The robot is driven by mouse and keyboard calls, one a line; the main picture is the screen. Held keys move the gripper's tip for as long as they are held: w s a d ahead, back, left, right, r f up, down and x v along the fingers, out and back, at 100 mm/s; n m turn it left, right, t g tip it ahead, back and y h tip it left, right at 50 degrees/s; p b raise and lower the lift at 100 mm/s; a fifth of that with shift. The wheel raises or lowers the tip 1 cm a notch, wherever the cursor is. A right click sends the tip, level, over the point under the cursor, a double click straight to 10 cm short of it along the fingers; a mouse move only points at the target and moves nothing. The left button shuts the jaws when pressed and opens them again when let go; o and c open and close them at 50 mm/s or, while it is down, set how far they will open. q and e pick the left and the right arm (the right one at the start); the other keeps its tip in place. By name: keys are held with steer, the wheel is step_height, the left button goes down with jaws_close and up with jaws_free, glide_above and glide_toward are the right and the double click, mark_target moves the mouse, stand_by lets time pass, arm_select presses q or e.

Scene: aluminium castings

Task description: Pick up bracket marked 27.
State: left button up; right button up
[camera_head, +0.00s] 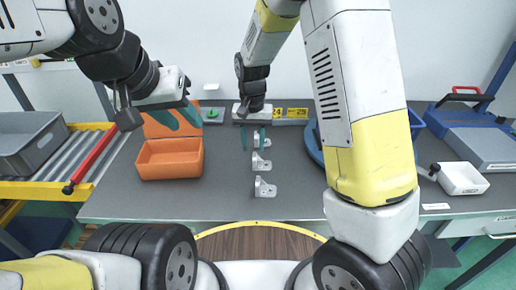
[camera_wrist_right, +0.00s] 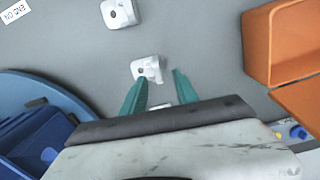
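Three pale metal brackets stand in a column on the grey table: a far one (camera_head: 267,142), a middle one (camera_head: 262,164) and a near one (camera_head: 264,189). No number is readable on any of them. My right gripper (camera_head: 253,146) is open and empty, pointing down over the far end of the column. In the right wrist view its teal fingers (camera_wrist_right: 158,82) are apart, with one bracket (camera_wrist_right: 146,69) by the fingertips. Another bracket (camera_wrist_right: 118,12) lies beyond, and one more (camera_wrist_right: 160,106) is mostly hidden by the gripper body. My left gripper (camera_head: 187,124) is open and empty above the orange bin.
The open orange bin (camera_head: 170,169) stands left of the brackets. Yellow labels (camera_head: 290,112) sit at the table's back. A blue round thing (camera_head: 312,150) is partly behind my right arm. The front table between bin and brackets is clear.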

mark_target(255, 155)
steer(key=f, duration=0.5)
steer(key=shift+w+d+f, duration=0.1)
steer(key=shift+d+f, duration=0.1)
steer(key=shift+f, duration=0.15)
jaws_close()
